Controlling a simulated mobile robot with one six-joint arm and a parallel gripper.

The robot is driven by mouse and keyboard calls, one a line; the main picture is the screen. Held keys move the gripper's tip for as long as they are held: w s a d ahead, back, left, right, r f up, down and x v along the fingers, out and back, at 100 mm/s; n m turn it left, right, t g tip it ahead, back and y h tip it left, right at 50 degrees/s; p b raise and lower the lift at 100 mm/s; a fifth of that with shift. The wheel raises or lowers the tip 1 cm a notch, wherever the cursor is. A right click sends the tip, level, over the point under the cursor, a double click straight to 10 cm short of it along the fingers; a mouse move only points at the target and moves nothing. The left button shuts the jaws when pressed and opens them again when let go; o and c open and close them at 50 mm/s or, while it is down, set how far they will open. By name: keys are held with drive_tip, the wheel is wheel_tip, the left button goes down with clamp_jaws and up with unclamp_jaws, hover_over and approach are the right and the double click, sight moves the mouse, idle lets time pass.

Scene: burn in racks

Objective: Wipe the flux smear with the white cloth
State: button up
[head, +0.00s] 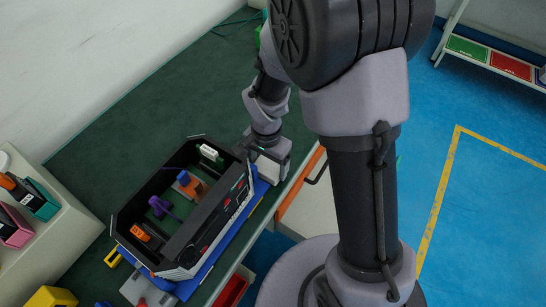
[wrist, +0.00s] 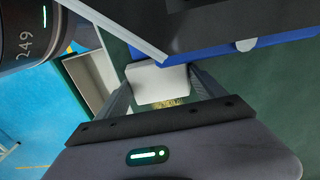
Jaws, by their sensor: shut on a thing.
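The white cloth (wrist: 157,84) shows in the wrist view as a pale folded block between the two fingers of my gripper (wrist: 161,88). My gripper is shut on it, low over the green bench top. A small yellowish-brown speckled patch, which looks like the flux smear (wrist: 170,103), shows just beside the cloth, between the fingers. Part of it may be covered by the cloth or by my gripper. In the head view my gripper (head: 270,168) is at the right end of the black open box.
The black box (head: 160,190) holds several small coloured parts and stands on a blue base (head: 215,245), close to my gripper. The green bench top (head: 130,120) is clear behind the box. Bins stand at left.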

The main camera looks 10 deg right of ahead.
drive_tip(key=shift+s+a, duration=0.35)
drive_tip(key=shift+c, duration=0.6)
drive_tip(key=shift+d+f, duration=0.1)
drive_tip(key=shift+c, duration=0.8)
drive_tip(key=shift+w+d+r, duration=0.2)
drive_tip(key=shift+w+d, duration=0.05)
drive_tip(key=shift+w, duration=0.15)
drive_tip(key=shift+w+d+p, duration=0.5)
drive_tip(key=shift+w+d, duration=2.7)
wheel_tip(320, 180, up, 6)
drive_tip(key=p, duration=0.4)
